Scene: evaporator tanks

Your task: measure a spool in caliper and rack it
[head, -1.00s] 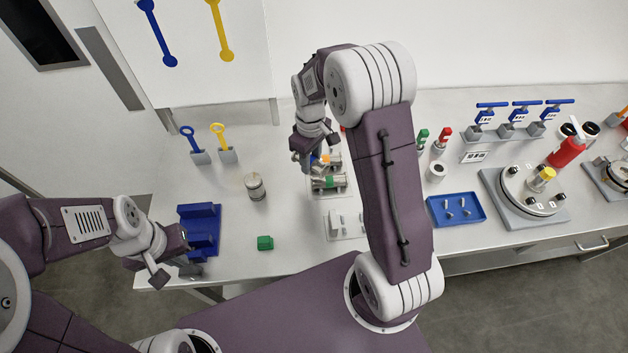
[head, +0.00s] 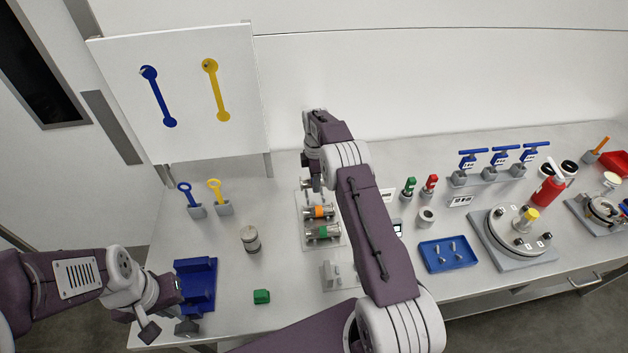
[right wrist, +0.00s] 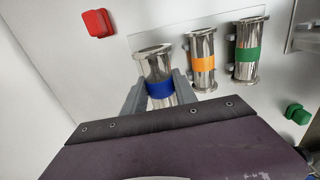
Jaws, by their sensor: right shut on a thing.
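A metal spool with a blue band (right wrist: 160,88) is between the fingers of my right gripper (right wrist: 160,95), which is shut on it. In the head view, my right gripper (head: 312,184) is at the far end of the rack plate (head: 336,211), and the arm hides much of it. I cannot tell whether the spool touches the plate. An orange-banded spool (head: 318,211) and a green-banded spool (head: 322,232) lie side by side on the plate. A grey stepped fixture (head: 330,275), possibly the caliper, stands nearer me. My left gripper (head: 168,329) is open and empty near the front left edge.
A blue stand (head: 195,285), a green block (head: 261,297) and a metal cylinder (head: 250,239) stand left of the plate. A blue tray (head: 448,255) and a round turntable (head: 510,233) are to the right.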

